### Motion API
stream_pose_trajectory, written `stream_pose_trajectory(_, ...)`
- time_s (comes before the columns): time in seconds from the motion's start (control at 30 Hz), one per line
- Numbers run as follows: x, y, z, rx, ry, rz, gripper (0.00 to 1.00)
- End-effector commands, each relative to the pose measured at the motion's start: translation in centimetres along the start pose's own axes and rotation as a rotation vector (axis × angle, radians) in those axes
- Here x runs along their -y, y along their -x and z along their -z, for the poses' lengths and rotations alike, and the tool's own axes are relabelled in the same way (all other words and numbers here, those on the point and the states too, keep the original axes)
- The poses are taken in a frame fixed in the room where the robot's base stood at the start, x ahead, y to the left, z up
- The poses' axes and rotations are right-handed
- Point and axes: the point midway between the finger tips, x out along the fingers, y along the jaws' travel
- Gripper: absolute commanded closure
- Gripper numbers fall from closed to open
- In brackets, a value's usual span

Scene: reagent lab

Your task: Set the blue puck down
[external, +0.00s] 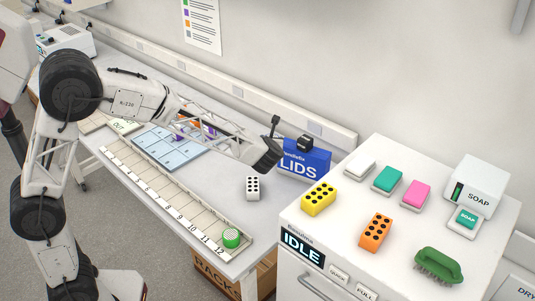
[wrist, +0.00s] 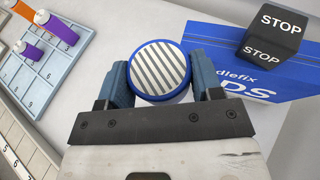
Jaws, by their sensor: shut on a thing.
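The blue puck (wrist: 159,72) has a blue rim and a grey-and-white striped round top. My gripper (wrist: 162,82) is shut on it, with one blue finger pad against each side. In the external view the end of my arm is over the back of the bench, just left of the blue LIDS box; the fingers and the puck are hidden there. How high the puck is above the bench I cannot tell. A green puck (external: 231,238) sits near number 12 at the near end of the long numbered rack (external: 150,178).
The blue LIDS box (external: 304,160) with a black STOP block (external: 304,143) is close on the right. A white dotted block (external: 252,188) stands on the bench. A blue grid tray (external: 170,147) holds orange and purple items. The IDLE cabinet (external: 345,225) bears coloured blocks.

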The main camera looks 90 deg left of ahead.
Motion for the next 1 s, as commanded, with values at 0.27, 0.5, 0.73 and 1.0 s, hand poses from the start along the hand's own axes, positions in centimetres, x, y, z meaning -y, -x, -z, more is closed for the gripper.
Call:
stream_pose_trajectory(0.27, 2.1, 7.6, 3.3, -0.001, -0.045, 0.115, 0.65)
stream_pose_trajectory(0.5, 2.9, 13.2, 5.9, -0.004, -0.081, 0.204, 0.65)
stream_pose_trajectory(0.73, 3.1, 16.3, 7.5, -0.006, -0.102, 0.253, 0.65)
stream_pose_trajectory(1.0, 3.1, 17.1, 9.8, -0.009, -0.115, 0.276, 0.65)
